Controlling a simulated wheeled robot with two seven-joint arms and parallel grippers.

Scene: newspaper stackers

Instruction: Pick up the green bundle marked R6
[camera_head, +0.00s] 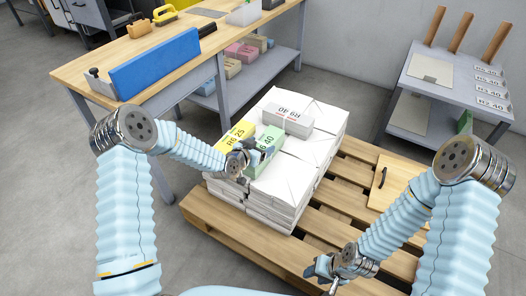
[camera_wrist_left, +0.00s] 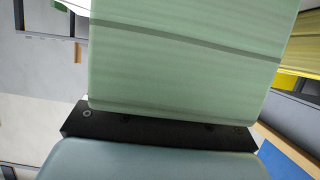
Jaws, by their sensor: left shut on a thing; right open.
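The green bundle (camera_head: 268,139) is at the front left of the top of the white stack, its label partly hidden and ending in 40. My left gripper (camera_head: 246,158) is at its near end and shut on it. In the left wrist view the green bundle (camera_wrist_left: 190,50) fills the upper middle, close against the dark gripper part; the fingertips are hidden. I cannot tell whether the bundle touches the stack below. My right gripper (camera_head: 326,271) is open and empty, low over the front of the pallet.
A yellow bundle (camera_head: 233,142) marked R6 25 lies just left of the green one. A white bundle (camera_head: 292,118) marked R9 40 lies behind it. The white stack (camera_head: 284,180) stands on a wooden pallet (camera_head: 340,228). A workbench (camera_head: 120,52) is at left, a grey shelf cart (camera_head: 455,75) at right.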

